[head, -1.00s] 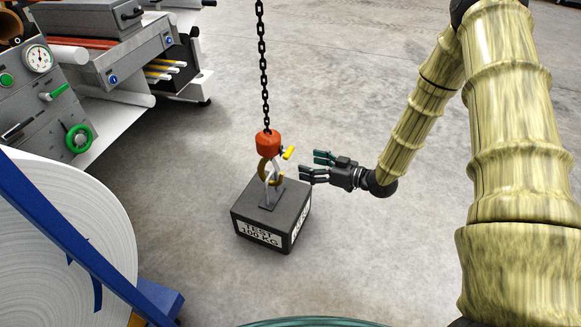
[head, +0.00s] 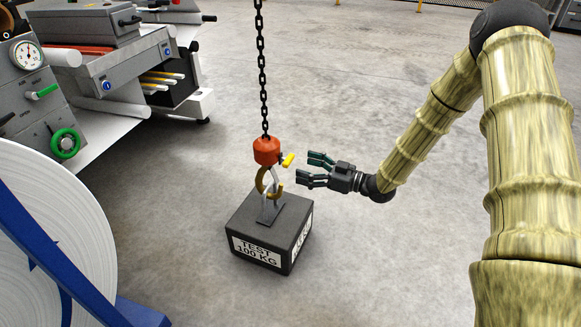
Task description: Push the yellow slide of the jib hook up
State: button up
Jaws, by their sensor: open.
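The jib hook hangs on a black chain (head: 263,75) and has an orange-red body (head: 266,151) with a brass-coloured hook (head: 262,181) below. The small yellow slide (head: 288,160) sticks out at the right side of the hook body. The hook is at the lifting eye of a dark test weight (head: 262,236) marked 100 KG, which stands on the floor. My gripper (head: 309,170) is open and empty, just right of the yellow slide, its fingers pointing left. A small gap shows between fingertips and slide; contact is not visible.
A large white roll (head: 50,235) with a blue frame (head: 60,255) stands at the left. A grey machine (head: 110,75) with gauge and green knobs is at the upper left. The concrete floor behind and right of the weight is clear.

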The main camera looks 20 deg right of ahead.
aim_at(290, 163)
jog(key=shift+b+x, duration=0.95)
jog(key=shift+x, duration=2.05)
jog(key=shift+c, duration=0.2)
jog(key=c, duration=1.4)
jog(key=shift+r+p, duration=1.6)
jog(key=shift+p, duration=0.1)
jog(key=shift+c, duration=0.2)
jog(key=o, duration=1.5)
jog(key=shift+r, duration=0.1)
jog(key=v, duration=1.2)
